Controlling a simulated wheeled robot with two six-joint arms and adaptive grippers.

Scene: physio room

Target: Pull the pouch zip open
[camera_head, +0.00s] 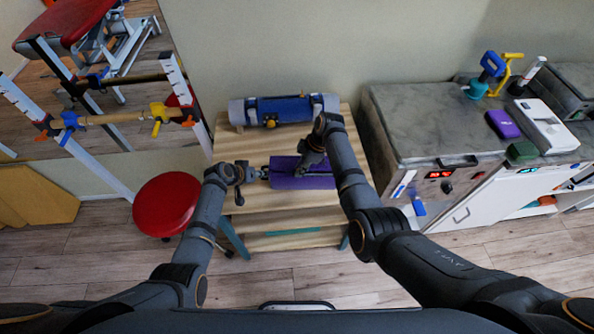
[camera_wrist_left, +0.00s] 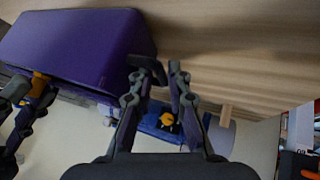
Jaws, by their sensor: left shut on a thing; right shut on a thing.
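The purple pouch (camera_head: 289,183) lies on the wooden table, and it fills the upper left of the left wrist view (camera_wrist_left: 80,42). My left gripper (camera_head: 262,173) is at the pouch's left end. In the left wrist view its fingers (camera_wrist_left: 160,75) are close around a small dark piece, which looks like the zip pull (camera_wrist_left: 148,68). My right gripper (camera_head: 304,168) is above the pouch, shut on it, and hides part of its top. How far the zip is open cannot be made out.
A blue and grey roll (camera_head: 284,109) lies at the back of the wooden table (camera_head: 255,220). A red stool (camera_head: 167,203) stands close at left. A grey-topped cabinet (camera_head: 425,130) with several items stands at right. The table front is clear.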

